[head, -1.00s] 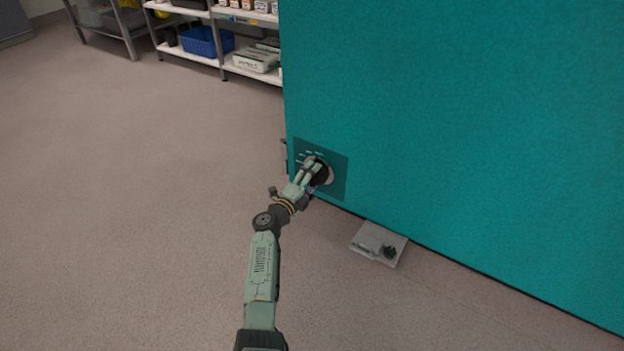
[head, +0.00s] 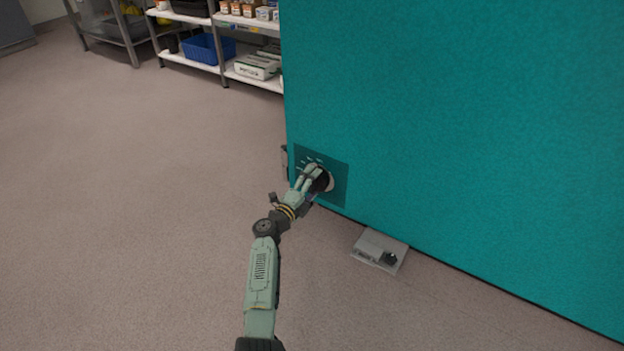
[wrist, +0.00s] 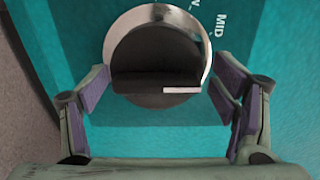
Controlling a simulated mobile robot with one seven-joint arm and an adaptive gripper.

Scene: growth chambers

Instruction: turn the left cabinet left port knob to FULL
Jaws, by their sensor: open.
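The port knob (wrist: 155,65) is a dark round knob with a flat grip bar and a pale pointer mark, set in a silver ring, on the teal cabinet (head: 450,130). In the wrist view the word MID shows at upper right of the ring; I cannot see the word FULL. In the head view the knob (head: 322,182) sits on a darker panel (head: 338,172) at the cabinet's lower left, partly hidden by my gripper. My gripper (wrist: 158,92) is open, one finger on each side of the knob, with visible gaps.
A grey box (head: 380,250) with a dark knob-like part lies on the floor by the cabinet's base. Shelves (head: 225,70) with a blue basket (head: 208,48) and boxes stand at the back. The floor at left is clear.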

